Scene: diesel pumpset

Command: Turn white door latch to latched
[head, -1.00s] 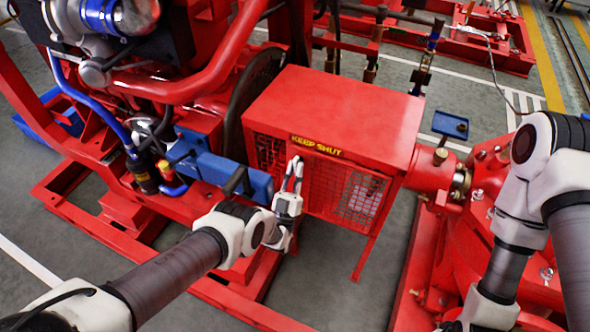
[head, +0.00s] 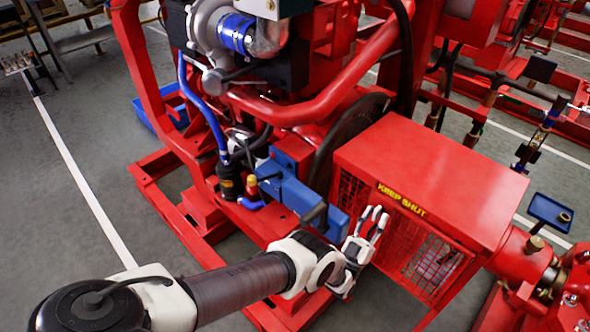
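A red guard box (head: 430,165) with mesh sides carries a yellow "KEEP SHUT" label (head: 402,200) along its front edge. Its mesh door (head: 432,262) faces me below the label. I cannot make out a white latch; it may be hidden behind my gripper or too small to tell. My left gripper (head: 375,219) is at the left part of the door, just left of the label. Its two pale fingers point up with a gap between them, and I see nothing held. I cannot tell whether they touch the door. My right gripper is out of view.
A blue block (head: 290,187) on the red engine frame (head: 160,172) is close to the left of my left gripper. A blue tray (head: 550,212) stands at the right beyond the box. Grey floor (head: 60,190) is open at the left.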

